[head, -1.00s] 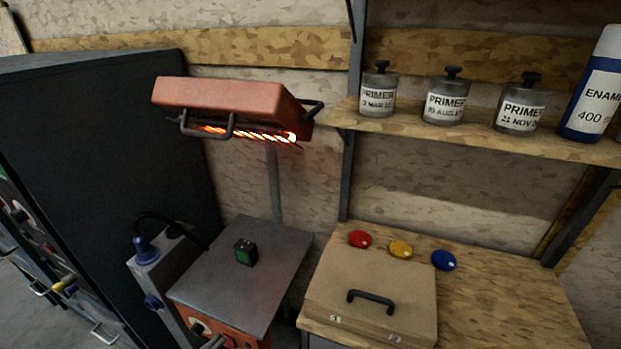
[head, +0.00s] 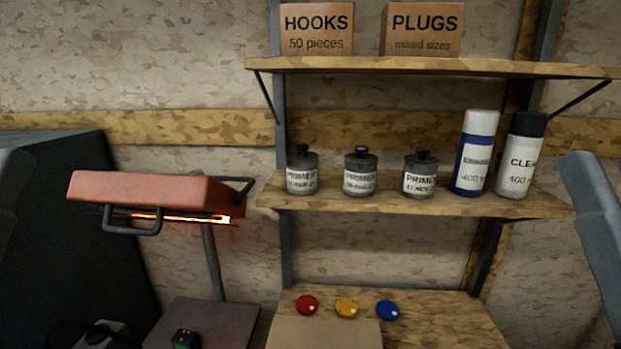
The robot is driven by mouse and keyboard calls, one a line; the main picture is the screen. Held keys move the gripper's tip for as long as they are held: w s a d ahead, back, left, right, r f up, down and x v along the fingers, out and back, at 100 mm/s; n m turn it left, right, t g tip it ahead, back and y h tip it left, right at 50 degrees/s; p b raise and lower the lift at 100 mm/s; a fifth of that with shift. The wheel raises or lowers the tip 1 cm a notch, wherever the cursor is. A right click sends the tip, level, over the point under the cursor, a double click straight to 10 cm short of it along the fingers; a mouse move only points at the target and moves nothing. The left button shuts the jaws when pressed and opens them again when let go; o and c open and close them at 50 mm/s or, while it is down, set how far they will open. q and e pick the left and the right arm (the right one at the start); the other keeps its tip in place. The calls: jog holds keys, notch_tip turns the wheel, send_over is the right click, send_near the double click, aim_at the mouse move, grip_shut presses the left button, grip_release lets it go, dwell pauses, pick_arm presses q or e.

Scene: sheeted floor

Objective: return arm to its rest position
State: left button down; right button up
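Parts of my arms show at the two sides of the head view: a blurred grey link of my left arm (head: 12,200) at the left edge and a grey-blue link of my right arm (head: 594,225) at the right edge. Neither gripper's fingers are in the picture, so what they hold is hidden. Neither arm link is seen touching anything.
A shelf (head: 400,203) holds primer jars and spray cans. Red (head: 306,305), yellow (head: 346,308) and blue (head: 387,310) discs lie below.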

notch_tip(320, 180, up, 35)
jog(key=p, duration=3.1)
